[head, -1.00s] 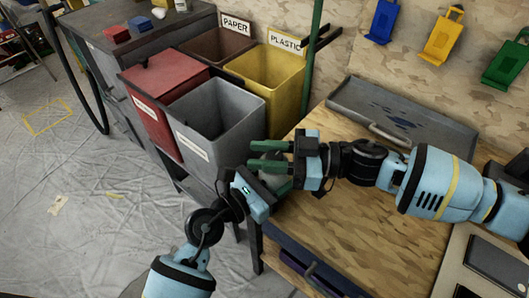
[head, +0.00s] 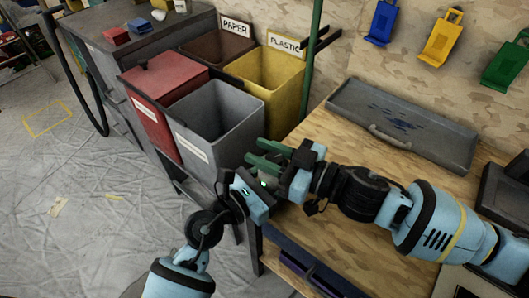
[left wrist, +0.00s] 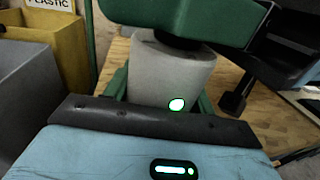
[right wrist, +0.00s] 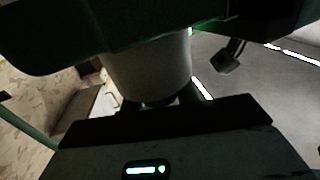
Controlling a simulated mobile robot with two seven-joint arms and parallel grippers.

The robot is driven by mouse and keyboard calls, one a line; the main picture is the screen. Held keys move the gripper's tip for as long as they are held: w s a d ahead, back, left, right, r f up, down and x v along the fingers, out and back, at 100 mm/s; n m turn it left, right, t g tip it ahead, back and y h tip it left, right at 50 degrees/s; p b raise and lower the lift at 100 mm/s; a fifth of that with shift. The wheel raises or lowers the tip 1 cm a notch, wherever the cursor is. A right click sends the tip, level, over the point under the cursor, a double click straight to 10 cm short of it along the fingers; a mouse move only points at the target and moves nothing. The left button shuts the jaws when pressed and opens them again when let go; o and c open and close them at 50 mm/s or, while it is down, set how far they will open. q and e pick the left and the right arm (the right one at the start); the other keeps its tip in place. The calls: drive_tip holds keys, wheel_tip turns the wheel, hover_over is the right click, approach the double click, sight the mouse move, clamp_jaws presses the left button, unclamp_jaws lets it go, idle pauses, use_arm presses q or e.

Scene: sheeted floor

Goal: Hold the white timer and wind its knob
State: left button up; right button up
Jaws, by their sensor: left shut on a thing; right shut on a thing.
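The white timer (left wrist: 172,72) is a pale, slightly tapered body in the left wrist view, with a bright green spot low on it. Its dark top is partly covered by a green finger. The pale body also shows in the right wrist view (right wrist: 152,72). In the head view the grippers hide most of it. My left gripper (head: 270,190) is shut on the timer from the lower left. My right gripper (head: 268,157) is shut at its top, coming from the right with green fingers pointing left. The knob itself is hidden, so its turn cannot be read.
The wooden table (head: 375,215) lies under my right arm, with a grey tray (head: 440,143) at its back. An open grey bin (head: 218,125), a red bin (head: 165,85) and a yellow bin (head: 270,75) stand close left of the grippers.

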drive_tip(key=shift+m+t+h, duration=0.4)
drive_tip(key=shift+m+t, duration=0.1)
drive_tip(key=shift+t, duration=0.2)
drive_tip(key=shift+w+d, duration=0.1)
drive_tip(key=o, duration=1)
drive_tip(key=v, duration=1.2)
drive_tip(key=shift+c, duration=0.2)
